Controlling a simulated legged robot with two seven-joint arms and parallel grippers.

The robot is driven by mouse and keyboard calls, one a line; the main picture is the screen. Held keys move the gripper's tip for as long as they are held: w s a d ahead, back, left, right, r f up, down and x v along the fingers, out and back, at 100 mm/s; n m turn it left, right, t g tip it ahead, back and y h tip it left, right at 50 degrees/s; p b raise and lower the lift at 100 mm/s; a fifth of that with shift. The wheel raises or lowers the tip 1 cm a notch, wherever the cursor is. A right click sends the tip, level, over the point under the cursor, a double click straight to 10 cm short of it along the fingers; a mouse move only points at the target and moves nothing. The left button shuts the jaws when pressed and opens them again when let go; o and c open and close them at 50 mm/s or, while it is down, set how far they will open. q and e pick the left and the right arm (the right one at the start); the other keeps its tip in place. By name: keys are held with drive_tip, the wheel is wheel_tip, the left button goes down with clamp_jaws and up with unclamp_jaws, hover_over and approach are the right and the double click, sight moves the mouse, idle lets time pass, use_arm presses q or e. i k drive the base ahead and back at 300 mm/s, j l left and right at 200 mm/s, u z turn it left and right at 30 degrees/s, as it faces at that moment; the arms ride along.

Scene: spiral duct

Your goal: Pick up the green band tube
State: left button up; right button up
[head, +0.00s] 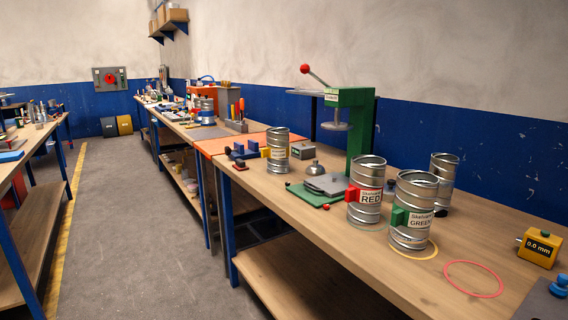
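The green band tube (411,218) is a shiny metal spiral cylinder with a green block and a label reading GREEN. It stands upright at the front of the right-hand workbench (340,243), on or inside a yellow ring (429,254). A similar tube with a red block and a label reading RED (369,198) stands just to its left and behind. Neither of my grippers shows in the head view.
A plain tube (444,180) stands behind the green one, and a yellow-labelled tube (278,151) is farther left. A red ring (473,279) lies empty at right. A yellow gauge box (538,249), a green press (358,130) and a green plate (316,195) share the bench. The aisle floor (140,230) is clear.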

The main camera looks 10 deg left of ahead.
sight(414, 200)
drive_tip(key=k+l, duration=0.35)
drive_tip(key=l, duration=0.15)
drive_tip(key=k+l, duration=0.35)
drive_tip(key=l, duration=0.15)
